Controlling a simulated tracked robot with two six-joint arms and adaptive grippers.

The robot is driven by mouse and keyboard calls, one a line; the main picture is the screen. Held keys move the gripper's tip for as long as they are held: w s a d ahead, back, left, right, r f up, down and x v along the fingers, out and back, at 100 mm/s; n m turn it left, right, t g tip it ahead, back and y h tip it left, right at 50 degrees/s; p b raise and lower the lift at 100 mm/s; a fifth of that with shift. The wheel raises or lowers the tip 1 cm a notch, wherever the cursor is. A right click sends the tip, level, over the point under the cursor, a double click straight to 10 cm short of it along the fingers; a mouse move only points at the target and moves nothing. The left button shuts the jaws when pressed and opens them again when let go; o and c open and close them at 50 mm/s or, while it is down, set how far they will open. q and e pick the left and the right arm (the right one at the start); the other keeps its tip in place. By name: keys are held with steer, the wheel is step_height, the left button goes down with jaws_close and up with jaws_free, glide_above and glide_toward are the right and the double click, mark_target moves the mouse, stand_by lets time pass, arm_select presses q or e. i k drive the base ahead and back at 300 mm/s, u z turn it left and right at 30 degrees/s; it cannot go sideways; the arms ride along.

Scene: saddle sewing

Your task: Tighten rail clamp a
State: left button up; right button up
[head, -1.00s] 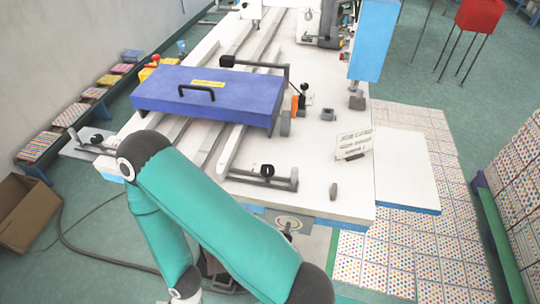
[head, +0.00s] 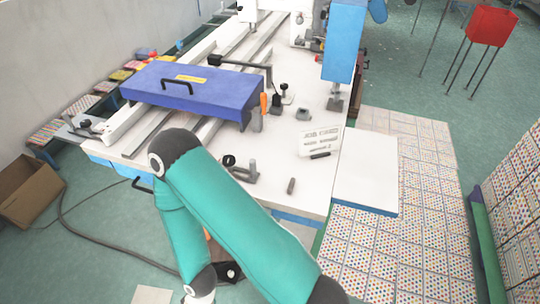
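A clamp-like grey bar with a black knob (head: 229,161) lies at the near edge of the white table, partly hidden behind my teal arm. A second black-ended bar (head: 240,66) lies beyond the blue cover box (head: 195,90). I cannot tell which is rail clamp a, nor how tight either is. My teal arm rises from the bottom, bends at a dark joint left of the near clamp, and drops in front of the table. No second arm is clearly seen.
Long pale rails (head: 210,130) run along the white table (head: 290,212). A small sign (head: 318,142), a short grey peg (head: 291,186) and a blue upright block (head: 343,42) stand to the right. A cardboard box (head: 27,190) and a cable are on the left floor.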

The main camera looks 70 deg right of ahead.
mark_target(228, 160)
steer(key=z, duration=0.05)
steer(key=k, duration=1.5)
steer(key=z, duration=0.55)
steer(key=i, duration=0.95)
steer(key=z, duration=0.05)
